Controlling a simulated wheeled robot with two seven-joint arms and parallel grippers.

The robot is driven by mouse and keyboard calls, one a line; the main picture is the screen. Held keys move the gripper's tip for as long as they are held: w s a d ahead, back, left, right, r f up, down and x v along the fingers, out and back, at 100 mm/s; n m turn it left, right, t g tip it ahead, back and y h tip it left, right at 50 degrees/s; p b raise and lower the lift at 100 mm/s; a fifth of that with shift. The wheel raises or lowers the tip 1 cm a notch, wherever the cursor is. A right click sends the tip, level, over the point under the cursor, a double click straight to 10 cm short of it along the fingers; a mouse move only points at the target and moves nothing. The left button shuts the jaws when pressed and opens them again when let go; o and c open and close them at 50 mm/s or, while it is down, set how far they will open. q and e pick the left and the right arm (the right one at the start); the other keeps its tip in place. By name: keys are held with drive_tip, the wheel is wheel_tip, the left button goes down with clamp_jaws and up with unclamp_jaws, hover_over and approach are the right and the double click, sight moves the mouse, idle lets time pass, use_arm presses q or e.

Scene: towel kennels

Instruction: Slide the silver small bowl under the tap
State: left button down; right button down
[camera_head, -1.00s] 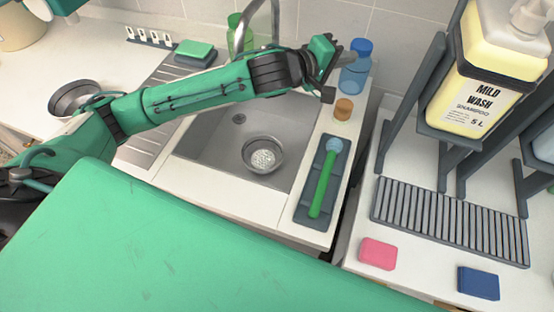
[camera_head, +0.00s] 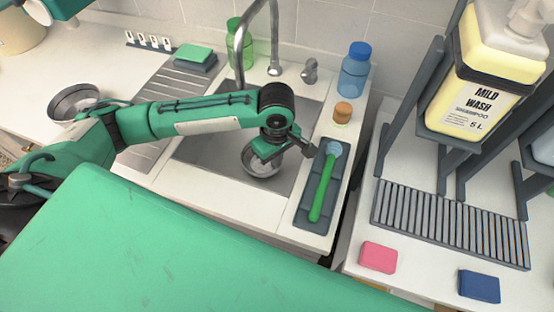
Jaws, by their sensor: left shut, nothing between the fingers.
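A silver small bowl (camera_head: 262,169) sits in the grey sink basin (camera_head: 213,152), partly hidden behind my left wrist. The tap (camera_head: 273,35) arches at the back of the sink, with its spout end behind my arm and farther back than the bowl. My left gripper (camera_head: 308,149) is shut and empty, just right of the bowl near the basin's right edge. I cannot tell whether it touches the bowl. Another silver bowl (camera_head: 62,103) stands on the counter at the left, partly behind my arm. My right gripper is out of view.
A green brush (camera_head: 322,190) lies in a dark tray right of the sink. A blue bottle (camera_head: 355,75), a small orange-capped jar (camera_head: 342,112) and a green bottle (camera_head: 236,45) stand near the back. A shampoo rack (camera_head: 455,150) is at the right.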

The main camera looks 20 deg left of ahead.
sight(262, 166)
use_arm(q)
wheel_tip(262, 166, down, 6)
drive_tip(key=shift+f, duration=0.85)
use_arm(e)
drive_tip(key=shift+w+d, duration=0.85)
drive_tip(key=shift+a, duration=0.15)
